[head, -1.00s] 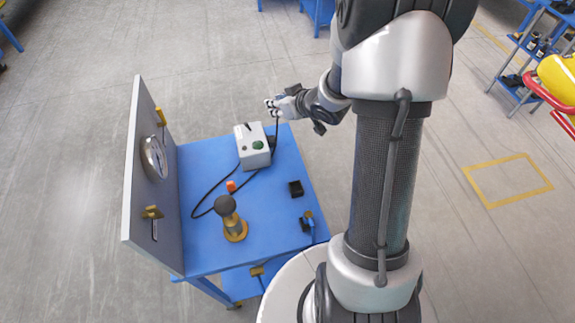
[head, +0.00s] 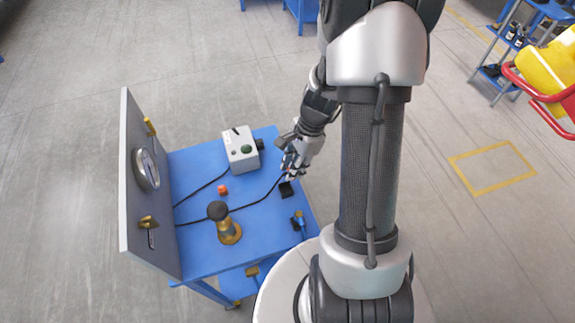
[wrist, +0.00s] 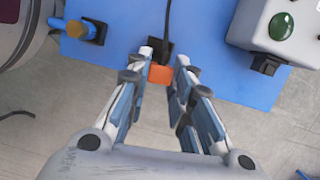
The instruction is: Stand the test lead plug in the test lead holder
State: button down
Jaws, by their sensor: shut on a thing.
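My gripper (head: 288,174) is shut on the orange test lead plug (wrist: 161,74), which sits between the fingertips in the wrist view. The black lead (wrist: 166,22) runs from the plug across the table. In the head view the plug is hidden by my fingers. A small black block, which looks like the test lead holder (head: 286,190), lies near the right edge of the blue table, right by my fingertips. Black shows just beyond the plug in the wrist view; I cannot tell whether it is the holder or the lead's end, nor whether plug and holder touch.
The blue table (head: 262,222) bears a grey box with a green button (head: 240,150), a small orange piece (head: 222,190), a dark-knobbed brass post (head: 225,225) and a blue-handled item (head: 299,222). An upright panel (head: 130,225) closes the left side.

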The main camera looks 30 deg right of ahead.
jog(key=shift+a+r+m, duration=0.2)
jog(key=shift+a, duration=0.3)
jog(key=shift+a+r+m, duration=0.15)
jog(key=shift+a+m, duration=0.05)
jog(key=shift+a, duration=0.25)
jog(key=shift+r, duration=0.1)
jog(key=shift+r, duration=0.15)
jog(key=shift+f+b, duration=1.4)
jog(key=shift+f, duration=0.6)
jog(key=shift+f+b, duration=1.1)
jog(key=shift+f, duration=0.5)
dwell(0.4)
jog(key=c, duration=1.3)
grip_release()
jog(key=shift+c, duration=0.2)
